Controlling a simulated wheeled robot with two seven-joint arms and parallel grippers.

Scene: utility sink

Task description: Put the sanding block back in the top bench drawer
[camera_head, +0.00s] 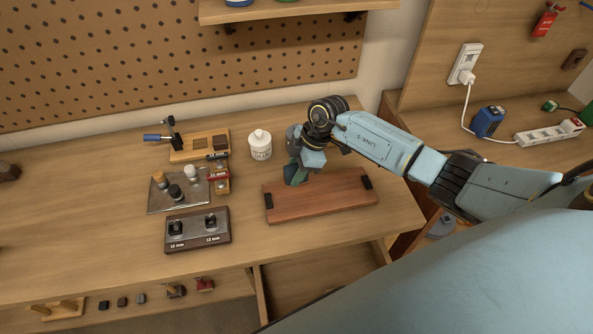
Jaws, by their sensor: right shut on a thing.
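My right gripper (303,165) reaches in from the right and points down over the back left part of a reddish-brown wooden board (325,197). It is shut on a small dark green block (294,176), which I take to be the sanding block. The gripper hides part of the block. I cannot tell whether the block touches the board. An open bench drawer (290,285) sticks out under the bench's front edge, below the board. My left gripper is not in view.
A white bottle (260,147) stands just left of the gripper. A dark two-part holder (197,231), a metal plate with knobs (178,192) and a wooden stand (198,146) are on the left of the bench (90,220). A shelf (290,12) hangs above.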

